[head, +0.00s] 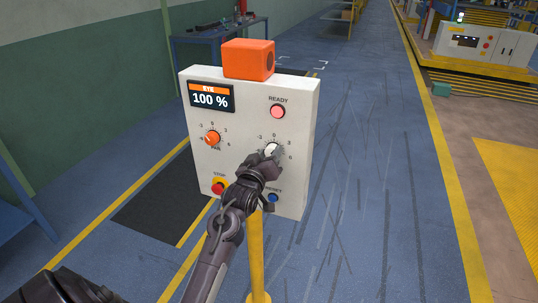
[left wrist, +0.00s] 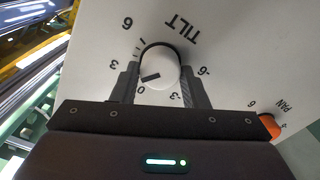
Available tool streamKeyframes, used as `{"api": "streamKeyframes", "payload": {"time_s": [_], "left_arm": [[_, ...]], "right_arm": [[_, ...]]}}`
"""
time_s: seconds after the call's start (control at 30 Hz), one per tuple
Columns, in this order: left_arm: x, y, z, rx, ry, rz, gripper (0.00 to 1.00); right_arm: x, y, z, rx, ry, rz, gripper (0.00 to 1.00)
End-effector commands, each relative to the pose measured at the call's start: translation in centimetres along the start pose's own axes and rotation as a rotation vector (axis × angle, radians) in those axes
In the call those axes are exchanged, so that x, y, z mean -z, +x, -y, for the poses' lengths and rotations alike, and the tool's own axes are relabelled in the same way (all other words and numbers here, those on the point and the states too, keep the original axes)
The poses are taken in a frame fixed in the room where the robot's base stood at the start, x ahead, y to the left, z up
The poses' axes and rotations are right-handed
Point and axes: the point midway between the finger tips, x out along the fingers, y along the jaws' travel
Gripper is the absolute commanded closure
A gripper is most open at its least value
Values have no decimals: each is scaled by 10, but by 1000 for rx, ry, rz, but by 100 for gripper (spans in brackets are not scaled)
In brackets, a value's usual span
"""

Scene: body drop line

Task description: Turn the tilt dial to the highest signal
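The white tilt dial (left wrist: 160,73) sits between the two fingers of my left gripper (left wrist: 160,88) in the left wrist view. The fingers appear to press on both its sides. Its dark pointer mark lies near the 0 of the scale. In the head view my left gripper (head: 264,160) reaches the tilt dial (head: 271,150) on the right of the pale control box (head: 240,165) and partly covers it and its label. The display (head: 211,97) reads 100 %. My right gripper is not in view.
The orange pan dial (head: 212,138) is left of the tilt dial. A pink-red READY lamp (head: 278,112) is above. A red stop button (head: 218,187) and blue reset button (head: 272,198) are below, close to my arm. An orange block (head: 248,60) sits on top.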

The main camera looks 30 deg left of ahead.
Motion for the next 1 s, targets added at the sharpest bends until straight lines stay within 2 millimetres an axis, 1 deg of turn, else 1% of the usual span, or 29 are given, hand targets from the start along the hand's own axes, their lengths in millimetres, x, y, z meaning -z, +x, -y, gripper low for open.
{"api": "streamKeyframes", "payload": {"time_s": [0.03,0.1,0.13,0.37,0.47,0.57,0.8,0.9,1.0], "left_arm": [[0,0,0,0,0,-1,52],[0,0,0,0,0,0,43],[0,0,0,0,1,0,41],[0,0,0,0,1,0,41],[-1,-4,0,0,1,1,41],[-3,-14,2,0,1,1,41],[-4,-54,2,0,1,1,41],[-3,-67,1,0,0,1,41],[-2,-75,1,0,0,0,41]], "right_arm": [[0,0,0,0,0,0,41],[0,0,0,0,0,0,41],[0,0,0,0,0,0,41],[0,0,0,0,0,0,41],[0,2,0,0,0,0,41],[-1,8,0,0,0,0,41],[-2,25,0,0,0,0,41],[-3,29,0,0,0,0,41],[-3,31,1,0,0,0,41]]}}
